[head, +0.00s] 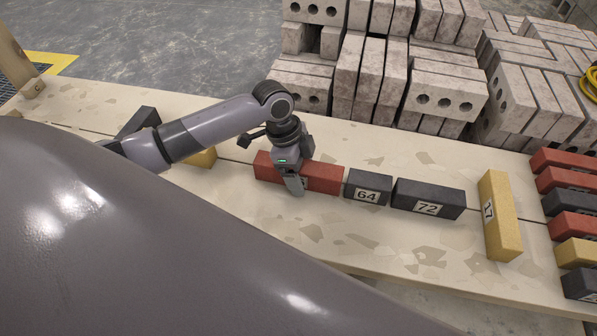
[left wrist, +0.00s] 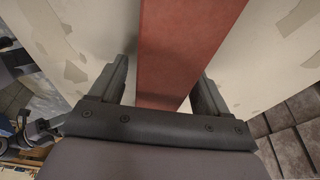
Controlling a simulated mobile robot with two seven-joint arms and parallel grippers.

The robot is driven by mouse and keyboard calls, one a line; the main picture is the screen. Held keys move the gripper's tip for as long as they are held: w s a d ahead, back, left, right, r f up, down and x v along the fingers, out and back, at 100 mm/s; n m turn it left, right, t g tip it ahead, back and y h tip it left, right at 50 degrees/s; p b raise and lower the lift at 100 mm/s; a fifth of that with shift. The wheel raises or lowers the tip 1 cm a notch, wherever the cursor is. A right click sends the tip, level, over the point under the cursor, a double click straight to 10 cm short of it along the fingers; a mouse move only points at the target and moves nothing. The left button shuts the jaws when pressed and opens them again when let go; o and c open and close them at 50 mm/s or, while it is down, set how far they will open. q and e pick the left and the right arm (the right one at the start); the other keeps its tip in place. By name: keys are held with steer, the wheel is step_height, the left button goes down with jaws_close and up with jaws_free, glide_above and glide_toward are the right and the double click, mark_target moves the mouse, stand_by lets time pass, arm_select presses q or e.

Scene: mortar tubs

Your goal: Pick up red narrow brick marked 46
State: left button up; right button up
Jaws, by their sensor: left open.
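A red narrow brick (head: 325,178) lies on the pale plank bench. Its label is almost wholly hidden behind my left gripper, so I cannot read the number. My left gripper (head: 292,184) points down over the brick's middle and is open, with one finger showing in front of its near face. In the left wrist view the red brick (left wrist: 185,45) runs between the two open fingers of the gripper (left wrist: 163,80), with a gap on each side. My right gripper is not in view.
Right of the red brick lie black bricks marked 64 (head: 367,187) and 72 (head: 429,199), then a yellow brick (head: 499,216). A yellow brick (head: 203,158) and a black brick (head: 140,121) lie left, partly behind my arm. Grey concrete blocks (head: 445,90) are stacked behind the bench.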

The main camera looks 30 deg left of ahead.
arm_select(q)
jaws_close()
steer(key=shift+w+r, duration=0.1)
steer(key=shift+r, duration=0.1)
